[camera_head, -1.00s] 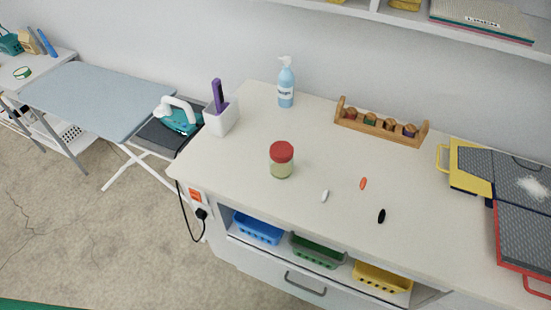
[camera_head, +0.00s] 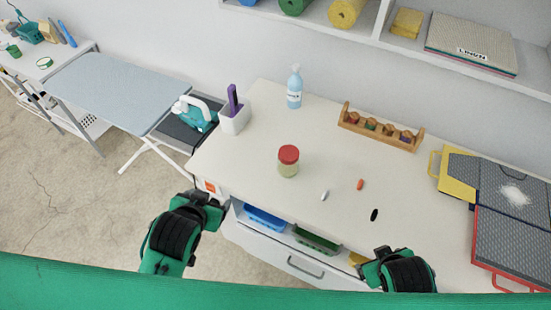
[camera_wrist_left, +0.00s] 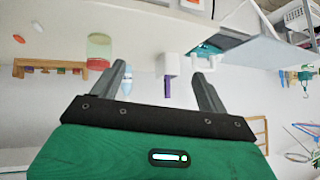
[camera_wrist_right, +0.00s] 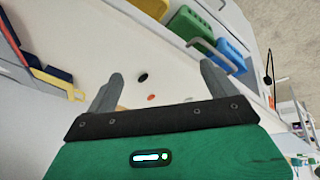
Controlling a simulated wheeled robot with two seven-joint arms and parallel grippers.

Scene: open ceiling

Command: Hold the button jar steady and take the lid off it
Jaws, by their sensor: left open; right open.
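The button jar (camera_head: 288,169) stands upright on the white table, pale and see-through with yellowish contents. Its red lid (camera_head: 289,154) sits on top. The jar also shows in the left wrist view (camera_wrist_left: 99,47), upside down there. My left gripper (camera_head: 213,200) is open and empty, in front of the table's left front corner, apart from the jar. Its two fingers show spread in the left wrist view (camera_wrist_left: 162,80). My right gripper (camera_head: 375,258) is open and empty at the table's front edge, right of the jar. Its spread fingers show in the right wrist view (camera_wrist_right: 160,80).
Small white (camera_head: 324,195), orange (camera_head: 360,184) and black (camera_head: 375,215) pieces lie right of the jar. A blue bottle (camera_head: 294,92), a wooden rack (camera_head: 381,131) and a white holder (camera_head: 234,121) stand behind. Yellow and red-edged boards (camera_head: 512,228) lie at right.

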